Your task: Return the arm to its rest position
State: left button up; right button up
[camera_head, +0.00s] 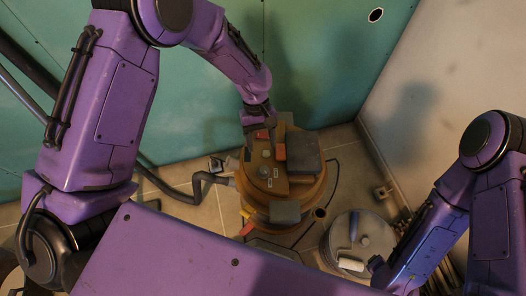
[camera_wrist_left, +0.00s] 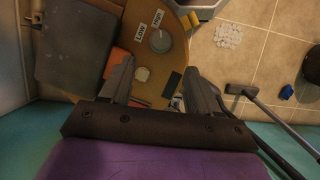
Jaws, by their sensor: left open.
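My left arm comes in from the upper left in the head view and reaches down over a round orange-brown unit. My left gripper (camera_head: 260,146) is at the unit's far side, over its top panel. In the left wrist view its two fingers (camera_wrist_left: 158,78) are apart with nothing between them. The panel (camera_wrist_left: 140,18) carries a grey knob (camera_wrist_left: 158,39) with LOW and HIGH labels, just beyond the fingers. Whether the fingers touch the panel, I cannot tell. My right arm (camera_head: 432,235) is folded at the lower right; its gripper does not show.
A grey box (camera_head: 305,155) and an orange-red piece (camera_head: 280,152) sit on the unit. A hose (camera_head: 205,178) runs from its left side. A round grey lidded container (camera_head: 340,240) stands to the right. A green wall (camera_head: 325,60) is behind; a pale wall (camera_head: 450,80) is right.

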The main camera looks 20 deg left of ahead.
pick_arm(q)
jog(key=shift+r, duration=0.15)
dwell(0.4)
jog(key=a+f+t, duration=0.1)
jog(key=f+t, duration=0.1)
jog(key=w+a+f+t+y, duration=0.1)
jog(key=a+f+t, duration=0.1)
jog(key=t, duration=0.1)
jog(key=w+a+f+t, duration=0.1)
jog(key=a+f+t, duration=0.1)
jog(key=f, duration=0.1)
jog(key=shift+w+a+f+y, duration=0.1)
jog(key=shift+w+y, duration=0.1)
jog(key=shift+y, duration=0.1)
jog(key=s+a+f+y, duration=0.2)
jog(key=s+a, duration=0.3)
jog(key=s, duration=0.7)
jog(key=s+a+f+y, duration=0.2)
jog(key=s+a, duration=0.4)
jog(key=s, duration=0.7)
jog(key=shift+f, duration=0.5)
